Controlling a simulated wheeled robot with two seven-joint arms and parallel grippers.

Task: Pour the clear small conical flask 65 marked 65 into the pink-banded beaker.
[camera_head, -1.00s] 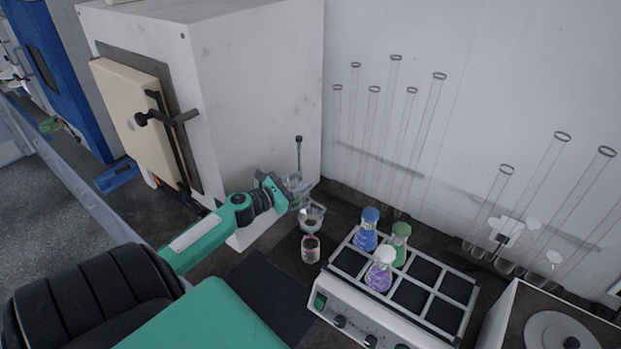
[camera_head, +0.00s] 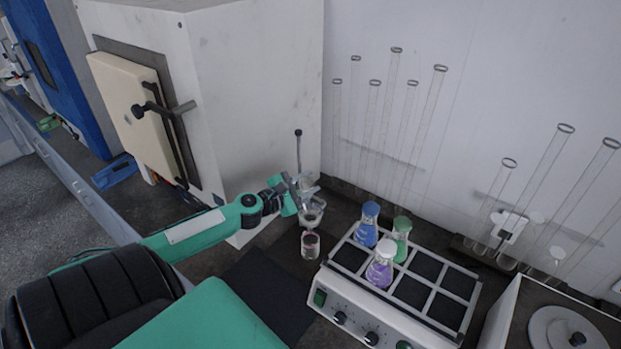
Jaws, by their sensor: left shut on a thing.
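My left gripper (camera_head: 297,197) is shut on a clear small conical flask (camera_head: 309,209), which is tilted with its wide end toward the lower right. The marking on the flask is too small to read. The pink-banded beaker (camera_head: 310,246) stands on the dark bench just below the flask, with a pinkish band near its base. The flask is above the beaker and its lower end looks close to the beaker's rim; I cannot tell whether they touch. My right gripper is not in view.
A white shaker (camera_head: 337,316) with a gridded top stands right of the beaker. It holds a blue flask (camera_head: 366,228), a green flask (camera_head: 401,245) and a purple flask (camera_head: 380,269). A white furnace (camera_head: 255,110) stands behind my left arm. Tall glass cylinders (camera_head: 391,130) line the wall.

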